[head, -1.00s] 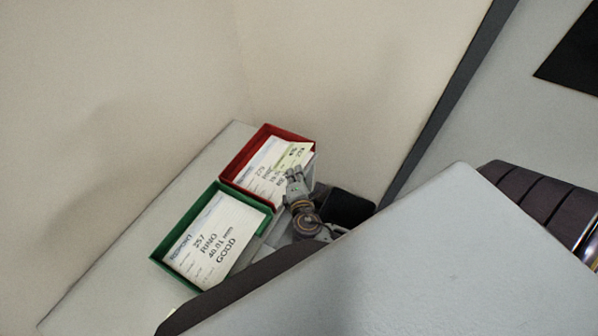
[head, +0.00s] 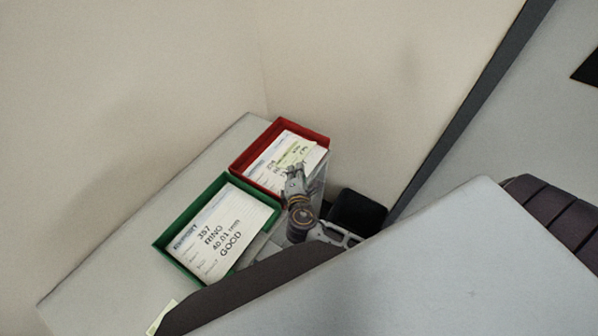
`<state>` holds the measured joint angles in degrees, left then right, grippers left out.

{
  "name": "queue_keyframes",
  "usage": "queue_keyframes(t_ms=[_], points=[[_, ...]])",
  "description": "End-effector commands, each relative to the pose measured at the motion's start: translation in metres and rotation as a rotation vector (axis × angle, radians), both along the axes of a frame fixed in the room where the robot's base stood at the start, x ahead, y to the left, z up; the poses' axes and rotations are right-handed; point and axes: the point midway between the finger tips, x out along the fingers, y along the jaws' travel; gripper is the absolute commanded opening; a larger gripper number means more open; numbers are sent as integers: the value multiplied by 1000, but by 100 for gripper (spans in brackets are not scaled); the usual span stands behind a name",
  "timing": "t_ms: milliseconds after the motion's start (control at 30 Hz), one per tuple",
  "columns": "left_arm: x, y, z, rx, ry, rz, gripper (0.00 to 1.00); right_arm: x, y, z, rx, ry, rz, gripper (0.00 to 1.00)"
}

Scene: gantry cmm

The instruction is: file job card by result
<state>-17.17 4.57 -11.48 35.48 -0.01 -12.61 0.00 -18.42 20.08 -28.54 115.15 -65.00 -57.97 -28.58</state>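A green tray (head: 160,242) holds a white card (head: 215,233) reading RING, 40.01 mm, GOOD. Beyond it a red tray (head: 304,131) holds a white card (head: 268,158) whose print is partly covered. My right gripper (head: 294,174) is at the near right part of the red tray, with its fingertips by a yellowish slip (head: 296,153) over the card there. I cannot tell whether the fingers grip the slip or only overlap it. My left gripper is not in view.
The trays stand on a grey surface (head: 95,272) against a beige wall (head: 150,70). A small yellowish piece (head: 160,318) shows at the surface's near edge. A black object (head: 357,210) is right of my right gripper. The surface left of the trays is clear.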

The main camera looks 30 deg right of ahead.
Motion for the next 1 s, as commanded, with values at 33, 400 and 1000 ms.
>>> queue_keyframes(t_ms=[33,400,1000], points=[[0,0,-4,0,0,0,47,2,1,-4,1,-1,0,0],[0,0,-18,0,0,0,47,12,7,-23,1,-1,0,0],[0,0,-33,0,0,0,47,24,14,-41,1,-1,0,0]])
